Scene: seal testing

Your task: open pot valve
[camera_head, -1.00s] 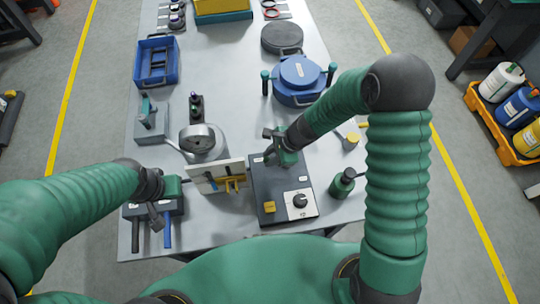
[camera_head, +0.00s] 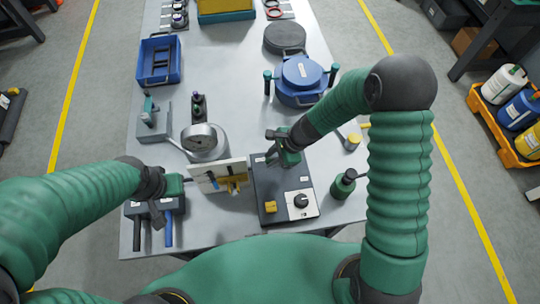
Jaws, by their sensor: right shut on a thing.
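A grey metal pot (camera_head: 207,155) with a round dial gauge (camera_head: 199,137) on top stands left of centre. A lever sticks out from its left side. I cannot tell which part is the valve. A blue lidded pot (camera_head: 300,76) stands farther back. My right gripper (camera_head: 275,154) is over the far part of a dark control box (camera_head: 277,190), right of the grey pot. It is shut on a small part there, which the fingers largely hide. My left gripper (camera_head: 163,197) is low at the left, by a dark block with a blue and a black handle; its jaw opening is unclear.
An upright white panel (camera_head: 218,174) with small tools stands between the grippers. A green bottle (camera_head: 343,184) stands right of the control box. A blue tray (camera_head: 159,61) and a dark round lid (camera_head: 284,38) lie farther back. Bare table shows in the middle.

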